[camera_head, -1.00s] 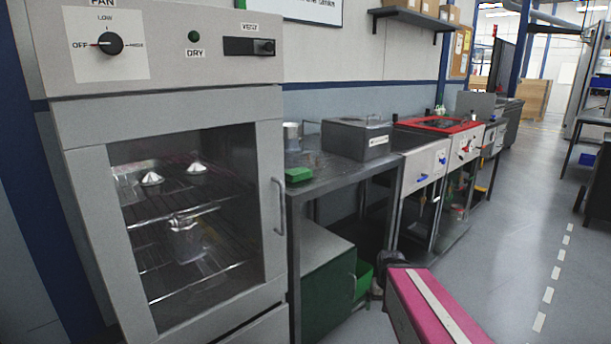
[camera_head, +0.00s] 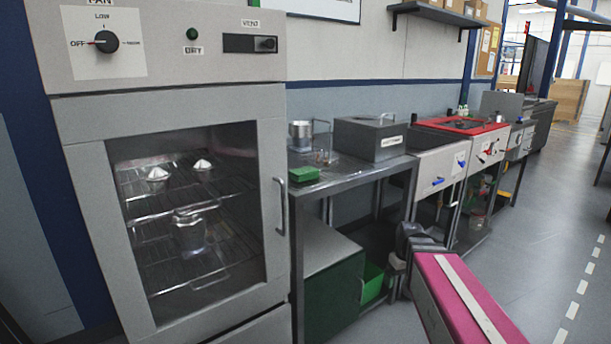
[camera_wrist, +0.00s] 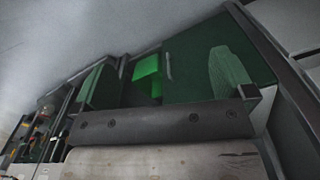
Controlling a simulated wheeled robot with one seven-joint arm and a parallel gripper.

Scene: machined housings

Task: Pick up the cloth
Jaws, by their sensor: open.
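I cannot make out a cloth for certain. A small green block-like item (camera_head: 305,174), perhaps a folded cloth or a sponge, lies on the front left of the steel bench (camera_head: 352,178). My pink arm reaches in from the bottom right in the head view, with its dark end beside the bench legs, below the bench top and well apart from the green item. In the wrist view, my gripper (camera_wrist: 165,98) is open and empty, with its fingers at either end of a dark bar. Beyond it is a green cabinet (camera_wrist: 205,65) with a pale green patch I cannot identify.
A drying oven (camera_head: 185,215) with a glass door stands left of the bench. A metal cup (camera_head: 301,135) and a grey box (camera_head: 368,138) stand on the bench. A green bin (camera_head: 373,281) is below it. The floor at right is open.

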